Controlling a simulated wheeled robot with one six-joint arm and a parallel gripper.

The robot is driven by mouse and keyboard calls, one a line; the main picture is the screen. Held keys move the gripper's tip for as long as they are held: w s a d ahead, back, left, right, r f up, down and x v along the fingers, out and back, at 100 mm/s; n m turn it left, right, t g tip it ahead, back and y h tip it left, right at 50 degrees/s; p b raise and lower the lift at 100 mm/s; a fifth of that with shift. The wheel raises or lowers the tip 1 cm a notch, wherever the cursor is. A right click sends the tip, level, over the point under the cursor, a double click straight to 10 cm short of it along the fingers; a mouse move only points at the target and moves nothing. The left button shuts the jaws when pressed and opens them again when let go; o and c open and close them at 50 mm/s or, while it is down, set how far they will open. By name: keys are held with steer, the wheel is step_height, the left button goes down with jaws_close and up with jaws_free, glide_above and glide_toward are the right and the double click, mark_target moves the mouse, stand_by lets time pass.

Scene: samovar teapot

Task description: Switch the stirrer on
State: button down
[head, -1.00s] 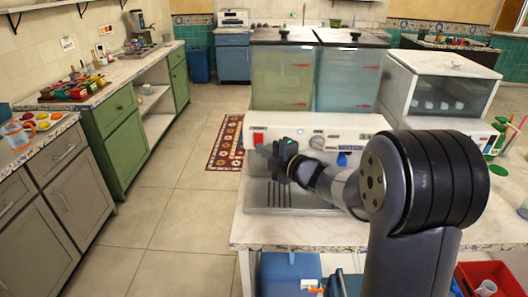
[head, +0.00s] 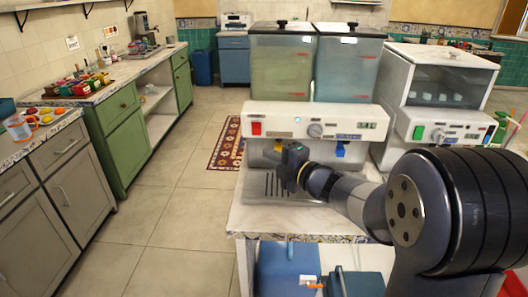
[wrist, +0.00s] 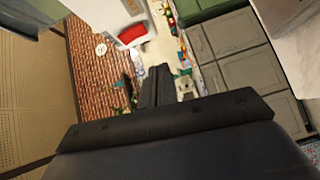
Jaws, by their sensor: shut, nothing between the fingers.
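A drink dispenser stands on the counter, with two pale liquid tanks (head: 282,75) above a white control panel (head: 285,112). A red switch (head: 256,128) is at the panel's left end, with a round knob (head: 315,130) in the middle. The red switch also shows in the wrist view (wrist: 132,34), above the fingertips. My gripper (head: 279,158) is in front of the dispenser, just below the panel and lower right of the red switch. Its fingers (wrist: 155,87) are shut with nothing between them, apart from the switch. I cannot tell the switch's position. The stirrer itself is not clearly visible.
Yellow and blue taps (head: 341,149) hang below the panel, close to my arm. A drip tray (head: 268,185) lies under my gripper. A second white machine with a green switch (head: 418,133) stands at the right. Floor (head: 170,215) is clear at the left.

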steer(key=v, duration=0.5)
steer(key=shift+s+d+f, duration=0.25)
steer(key=shift+s, duration=0.1)
